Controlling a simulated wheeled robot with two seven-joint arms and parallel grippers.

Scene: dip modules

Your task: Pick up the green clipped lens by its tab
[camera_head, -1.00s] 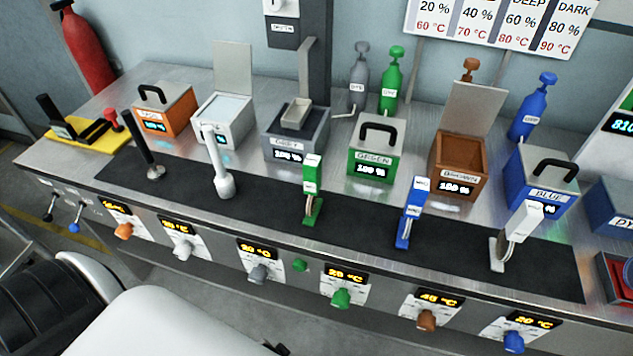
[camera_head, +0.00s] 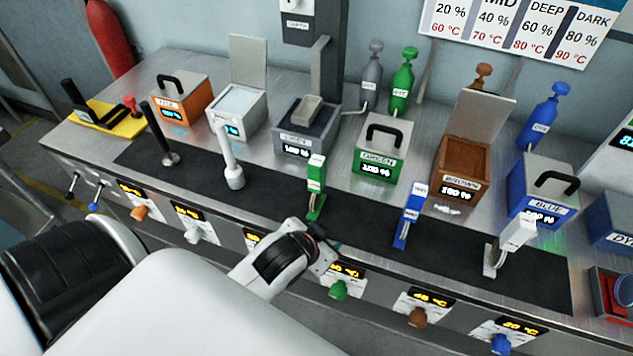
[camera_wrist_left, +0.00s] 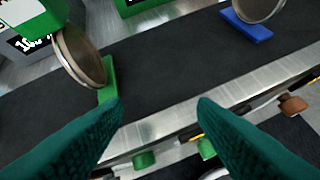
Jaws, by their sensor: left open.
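The green clipped lens (camera_head: 316,180) stands upright on the black mat, with a green tab and white label on top and a green foot below. In the left wrist view its round lens (camera_wrist_left: 80,55) is at the upper left, with the tab cut off by the frame edge. My left gripper (camera_head: 328,247) is over the bench's front edge, in front of the green lens and apart from it. In the left wrist view its two teal fingers (camera_wrist_left: 160,102) are spread with nothing between them. My right gripper is not in view.
A blue clipped lens (camera_head: 411,215) and a white one (camera_head: 510,245) stand to the right on the mat (camera_head: 365,222). A white-handled tool (camera_head: 230,165) and a black one (camera_head: 160,135) stand to the left. The green box (camera_head: 383,150) is behind. Knobs line the bench front.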

